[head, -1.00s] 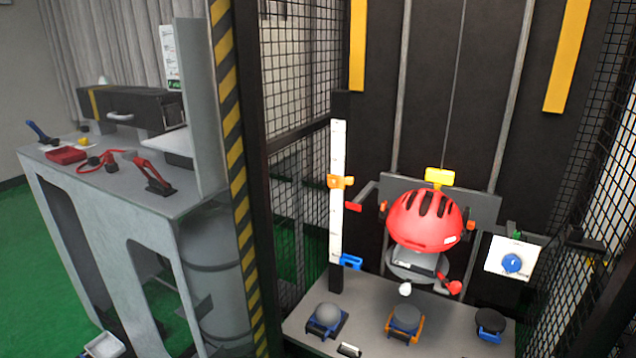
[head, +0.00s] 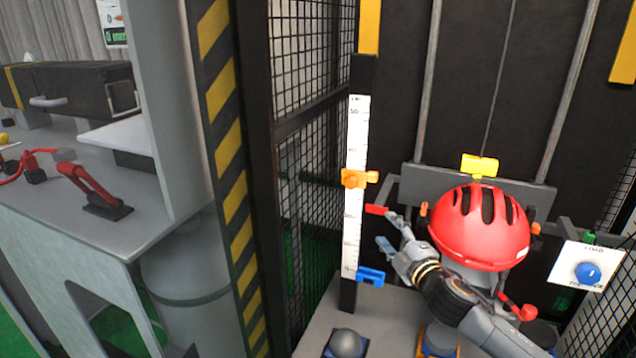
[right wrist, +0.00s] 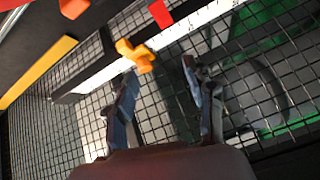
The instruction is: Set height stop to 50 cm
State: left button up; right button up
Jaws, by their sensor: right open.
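The white height scale (head: 357,140) stands upright on a black post. An orange height stop (head: 360,179) with a knob is clamped on it around mid-height. A mark near the scale's top looks like 50, well above the stop; the digits are small. My right gripper (head: 392,233) is open and empty, below and right of the stop and apart from it. In the right wrist view the stop (right wrist: 135,55) shows just beyond the open fingers (right wrist: 160,78), nearer the left finger. My left gripper is not in view.
A red pointer (head: 377,210) sits close to my fingers, below the stop. A blue clamp (head: 370,276) is low on the scale. A red helmet (head: 482,228) is right of the scale, behind my forearm. Wire mesh (head: 310,170) stands left of the scale.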

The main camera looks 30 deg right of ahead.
jog(key=n+t+y, duration=0.1)
jog(key=n, duration=0.1)
send_near(352, 185)
jog(key=s, duration=0.2)
jog(key=w, duration=0.4)
jog(key=w+p, duration=0.1)
jog(key=w, duration=0.3)
jog(key=w+p, duration=0.1)
jog(key=w, duration=0.4)
jog(key=shift+d+r, duration=0.35)
jog(key=shift+d, duration=0.05)
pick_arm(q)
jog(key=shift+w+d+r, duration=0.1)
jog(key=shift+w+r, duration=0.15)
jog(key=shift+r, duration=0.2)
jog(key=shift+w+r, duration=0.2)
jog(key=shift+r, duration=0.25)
pick_arm(e)
jog(key=shift+s, duration=0.1)
